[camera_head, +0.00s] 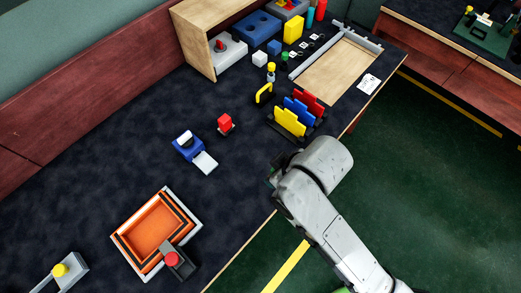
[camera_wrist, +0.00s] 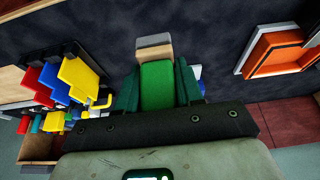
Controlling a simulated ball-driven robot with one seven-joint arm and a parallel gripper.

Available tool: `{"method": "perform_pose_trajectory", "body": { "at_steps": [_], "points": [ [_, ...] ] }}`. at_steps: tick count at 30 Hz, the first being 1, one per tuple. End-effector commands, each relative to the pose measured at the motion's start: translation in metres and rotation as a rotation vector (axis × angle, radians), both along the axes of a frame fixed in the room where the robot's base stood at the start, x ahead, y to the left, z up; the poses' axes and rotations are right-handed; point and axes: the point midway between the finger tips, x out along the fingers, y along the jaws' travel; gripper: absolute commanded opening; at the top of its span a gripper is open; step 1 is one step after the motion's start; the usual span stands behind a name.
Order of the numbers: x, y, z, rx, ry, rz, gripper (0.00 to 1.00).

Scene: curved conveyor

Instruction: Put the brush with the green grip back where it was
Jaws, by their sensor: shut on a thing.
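The brush with the green grip (camera_wrist: 158,86) is in my gripper (camera_wrist: 157,88), seen in the wrist view. The two dark green fingers are shut on either side of its grip. Its tan and grey head (camera_wrist: 154,48) points away from the wrist, over the dark worktop. In the head view my arm hides the brush, and my gripper (camera_head: 272,176) shows only as a small dark part at the arm's end, near the worktop's front edge.
A rack with yellow, blue and red plates (camera_head: 291,122) stands close beyond my gripper.

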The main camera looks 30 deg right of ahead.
Motion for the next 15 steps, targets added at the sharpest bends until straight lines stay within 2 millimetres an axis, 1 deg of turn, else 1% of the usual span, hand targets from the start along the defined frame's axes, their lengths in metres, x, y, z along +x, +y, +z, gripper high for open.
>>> {"method": "perform_pose_trajectory", "body": {
  "at_steps": [1, 3, 8, 9, 12, 15],
  "points": [
    [0.012, -0.002, -0.003, 0.0, -0.001, -0.001, 0.08],
    [0.028, -0.006, -0.01, 0.0, -0.001, -0.004, 0.08],
    [0.063, -0.014, -0.026, 0.0, 0.0, -0.002, 0.08],
    [0.07, -0.016, -0.033, 0.0, 0.001, -0.003, 0.08],
    [0.083, -0.019, -0.053, -0.001, 0.003, -0.001, 0.08],
    [0.096, -0.021, -0.068, 0.0, 0.001, -0.002, 0.08]
  ]
}}
